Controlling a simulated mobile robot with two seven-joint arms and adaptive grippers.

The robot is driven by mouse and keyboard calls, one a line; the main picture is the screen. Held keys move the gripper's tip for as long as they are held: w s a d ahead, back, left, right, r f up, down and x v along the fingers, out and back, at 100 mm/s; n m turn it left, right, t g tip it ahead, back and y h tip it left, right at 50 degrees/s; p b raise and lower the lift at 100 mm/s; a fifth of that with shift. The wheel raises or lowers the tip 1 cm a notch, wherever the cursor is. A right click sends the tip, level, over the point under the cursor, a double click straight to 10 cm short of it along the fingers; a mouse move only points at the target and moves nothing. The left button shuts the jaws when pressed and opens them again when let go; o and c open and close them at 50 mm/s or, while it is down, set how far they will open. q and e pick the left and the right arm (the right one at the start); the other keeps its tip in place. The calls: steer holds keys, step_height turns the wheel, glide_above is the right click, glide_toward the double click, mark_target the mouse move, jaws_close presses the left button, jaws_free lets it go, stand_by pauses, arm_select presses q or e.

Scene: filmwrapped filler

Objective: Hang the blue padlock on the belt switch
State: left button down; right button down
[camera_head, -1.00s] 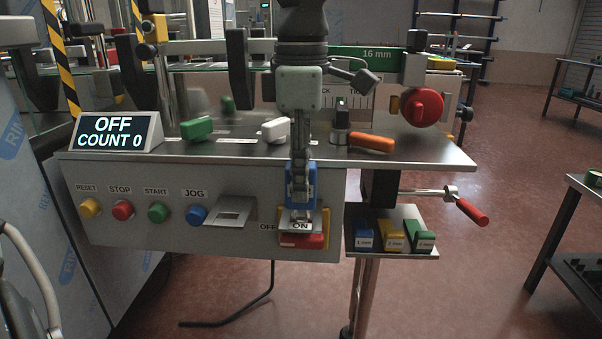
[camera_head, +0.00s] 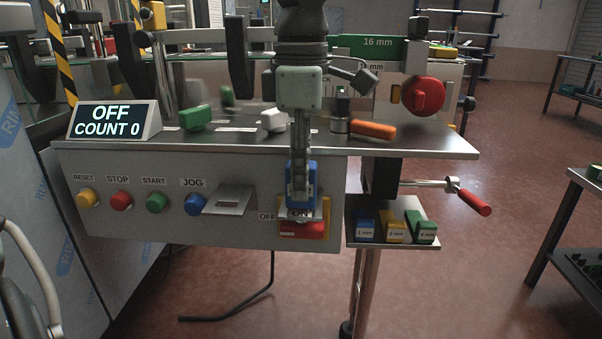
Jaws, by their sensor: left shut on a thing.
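The blue padlock (camera_head: 312,186) is held upright in my left gripper (camera_head: 300,190), whose fingers point down and are shut on it. The padlock is in front of the panel, just above the belt switch (camera_head: 303,229), a red handle on a yellow plate with OFF and ON labels. A metal hasp plate (camera_head: 297,213) lies between them. The gripper fingers hide part of the padlock and its shackle, so I cannot tell whether the shackle passes through the hasp. My right gripper does not show.
The display (camera_head: 114,121) reads OFF, COUNT 0. Colored buttons and a metal bracket (camera_head: 229,200) are left of the switch. A small tray (camera_head: 401,240) with blue, yellow and green blocks is to the right, below a red-handled crank (camera_head: 474,202). Handles and a red knob (camera_head: 424,96) stand above.

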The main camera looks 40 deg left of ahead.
arm_select(q)
steer(key=shift+f+b, duration=0.3)
stand_by(0.8)
steer(key=c, duration=1.2)
jaws_free()
steer(key=shift+r, duration=0.1)
step_height(320, 180, up, 12)
steer(key=shift+f, duration=0.1)
